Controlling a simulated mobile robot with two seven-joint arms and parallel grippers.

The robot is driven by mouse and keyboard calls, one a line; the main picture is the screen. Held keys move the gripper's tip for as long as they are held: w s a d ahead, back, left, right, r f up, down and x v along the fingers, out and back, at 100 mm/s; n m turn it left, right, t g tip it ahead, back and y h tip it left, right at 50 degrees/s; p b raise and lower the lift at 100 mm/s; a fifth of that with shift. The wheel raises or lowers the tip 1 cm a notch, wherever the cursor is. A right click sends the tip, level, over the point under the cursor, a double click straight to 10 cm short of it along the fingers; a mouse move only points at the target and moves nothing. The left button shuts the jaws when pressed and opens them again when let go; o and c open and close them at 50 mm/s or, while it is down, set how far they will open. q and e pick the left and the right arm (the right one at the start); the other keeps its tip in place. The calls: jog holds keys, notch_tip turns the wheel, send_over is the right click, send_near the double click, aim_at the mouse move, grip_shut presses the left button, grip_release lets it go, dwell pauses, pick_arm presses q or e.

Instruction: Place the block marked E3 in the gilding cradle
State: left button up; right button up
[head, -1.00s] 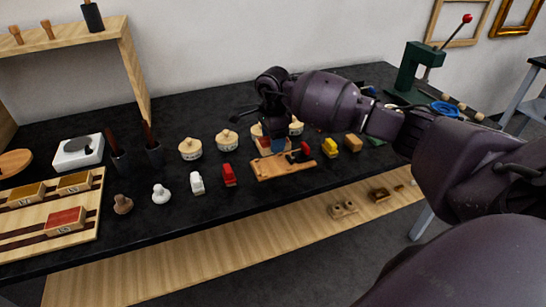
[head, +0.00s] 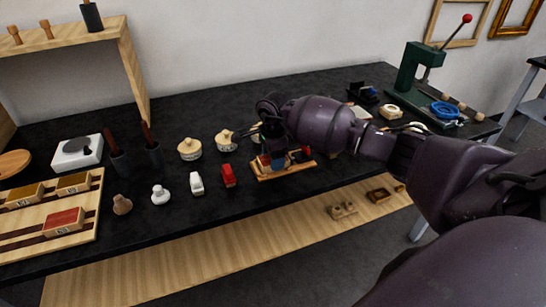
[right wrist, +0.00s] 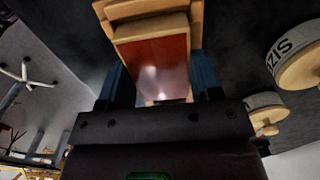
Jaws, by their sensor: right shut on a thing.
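My right gripper (head: 272,161) is over the wooden gilding cradle (head: 301,166) near the table's front edge. It is shut on a wooden block with a glossy red face; in the right wrist view this block (right wrist: 155,68) sits between the two blue fingers. No E3 mark can be read on it. A wooden part shows just beyond the block in the wrist view. In the head view the hand hides most of the block, and I cannot tell whether it rests in the cradle. My left gripper is not in view.
Left of the cradle stand a red piece (head: 228,176), a white piece (head: 197,184) and lidded pots (head: 190,149). A wooden tray (head: 88,216) with marked blocks lies far left. A green press (head: 410,76) stands back right. My arm covers the table right of the cradle.

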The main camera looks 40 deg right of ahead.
jog(key=o, duration=1)
jog(key=shift+f, duration=0.1)
